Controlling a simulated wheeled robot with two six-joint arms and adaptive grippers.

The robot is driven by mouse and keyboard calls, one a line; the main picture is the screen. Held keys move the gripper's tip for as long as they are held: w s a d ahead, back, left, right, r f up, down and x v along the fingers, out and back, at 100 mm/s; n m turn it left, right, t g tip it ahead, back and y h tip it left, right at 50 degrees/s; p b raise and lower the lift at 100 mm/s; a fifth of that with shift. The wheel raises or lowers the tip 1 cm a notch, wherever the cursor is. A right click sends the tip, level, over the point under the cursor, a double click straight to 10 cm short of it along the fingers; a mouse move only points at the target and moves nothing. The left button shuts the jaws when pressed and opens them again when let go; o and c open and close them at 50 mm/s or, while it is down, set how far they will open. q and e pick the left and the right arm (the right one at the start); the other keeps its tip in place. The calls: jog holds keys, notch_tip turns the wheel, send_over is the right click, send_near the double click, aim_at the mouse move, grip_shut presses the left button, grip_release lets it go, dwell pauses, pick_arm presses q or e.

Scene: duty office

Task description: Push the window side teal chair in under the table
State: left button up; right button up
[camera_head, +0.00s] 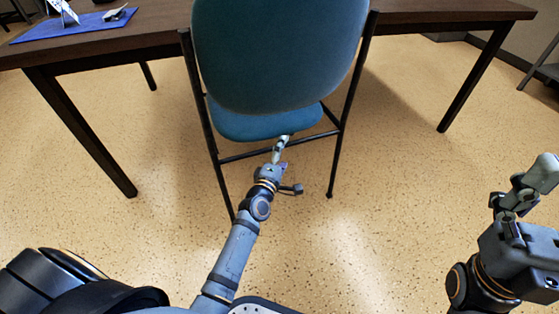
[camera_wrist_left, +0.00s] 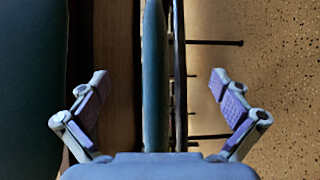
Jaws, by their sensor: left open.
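The teal chair (camera_head: 275,55) stands at the near side of the dark wooden table (camera_head: 440,12), its back towards me. Its teal seat (camera_head: 265,124) shows below the backrest, on a black metal frame. My left gripper (camera_head: 281,148) is low behind the chair, just below the rear of the seat. In the left wrist view the left gripper (camera_wrist_left: 160,85) is open, with a thin teal part (camera_wrist_left: 155,75) and a black bar of the chair lined up between its fingers. I cannot tell whether it touches them. My right gripper (camera_head: 532,185) is at the right, apart from the chair.
A blue mat (camera_head: 75,25) with a white stand and a small item lies on the table's left end. Table legs (camera_head: 85,135) stand left and right of the chair. The speckled floor is clear around the chair. Dark furniture shows at the far right edge.

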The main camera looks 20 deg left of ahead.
pick_arm(q)
jog(key=s, duration=0.5)
jog(key=shift+r, duration=0.1)
dwell(0.3)
